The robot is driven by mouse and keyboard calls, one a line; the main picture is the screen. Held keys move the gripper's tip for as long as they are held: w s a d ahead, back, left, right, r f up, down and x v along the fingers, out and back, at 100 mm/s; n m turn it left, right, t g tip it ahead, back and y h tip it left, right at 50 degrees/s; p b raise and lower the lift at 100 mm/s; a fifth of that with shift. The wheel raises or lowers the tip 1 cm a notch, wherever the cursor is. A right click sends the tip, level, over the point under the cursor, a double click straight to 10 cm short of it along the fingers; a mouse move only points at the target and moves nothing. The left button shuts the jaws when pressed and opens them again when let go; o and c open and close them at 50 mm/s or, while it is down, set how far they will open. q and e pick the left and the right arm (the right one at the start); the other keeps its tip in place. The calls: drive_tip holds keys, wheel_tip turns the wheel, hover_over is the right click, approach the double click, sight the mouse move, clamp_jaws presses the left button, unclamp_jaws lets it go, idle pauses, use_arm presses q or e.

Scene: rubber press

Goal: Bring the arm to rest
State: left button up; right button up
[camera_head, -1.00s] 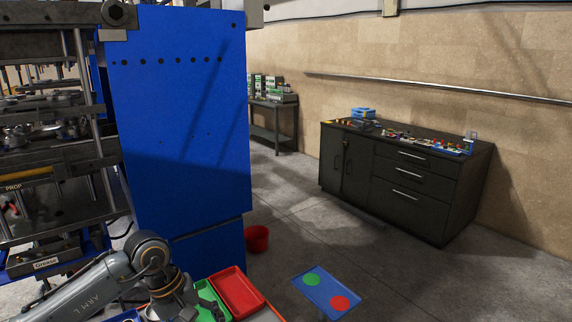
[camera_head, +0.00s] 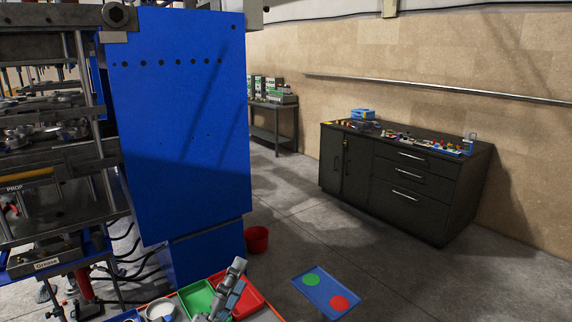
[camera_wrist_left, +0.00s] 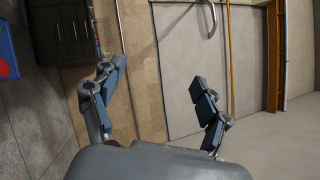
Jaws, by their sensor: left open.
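My left gripper (camera_head: 230,290) shows at the bottom of the head view, in front of the green tray and the red tray. In the left wrist view its two fingers (camera_wrist_left: 158,95) are spread wide apart with nothing between them. The wrist camera looks past them to a wall, a grey door and the floor. Most of the left arm is out of the head view. My right gripper is not in view.
The green tray (camera_head: 194,297) and red tray (camera_head: 248,299) lie at the bottom centre. A blue board (camera_head: 326,294) with a green and a red disc is to their right. The blue press (camera_head: 180,130) stands left. A red bucket (camera_head: 257,239) and dark cabinet (camera_head: 405,185) stand behind.

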use_arm(q)
drive_tip(key=s+a+f+n+g+y, duration=0.4)
drive_tip(key=a+f+n+y, duration=0.15)
drive_tip(key=f+n, duration=0.4)
drive_tip(key=s+a+f+n+g+y, duration=0.4)
drive_tip(key=a+f+n, duration=0.2)
drive_tip(key=f+n, duration=0.3)
drive_tip(key=s+f+n+g+h, duration=0.1)
drive_tip(key=s+f+n+g, duration=0.25)
drive_tip(key=s+f, duration=0.45)
drive_tip(key=s+f+n+g, duration=0.25)
drive_tip(key=s+g, duration=0.25)
drive_tip(key=s, duration=0.6)
wheel_tip(320, 180, down, 30)
drive_tip(key=g+b, duration=0.1)
drive_tip(key=b, duration=0.4)
drive_tip(key=s+a+f+b, duration=0.1)
drive_tip(key=s+f+b, duration=0.1)
drive_tip(key=s+f, duration=0.7)
drive_tip(key=s+a+f+m+g+b, duration=0.1)
drive_tip(key=s+a+f+b, duration=0.1)
drive_tip(key=s+f, duration=0.7)
wheel_tip(320, 180, down, 5)
drive_tip(key=shift+r+b, duration=0.2)
drive_tip(key=shift+b, duration=0.3)
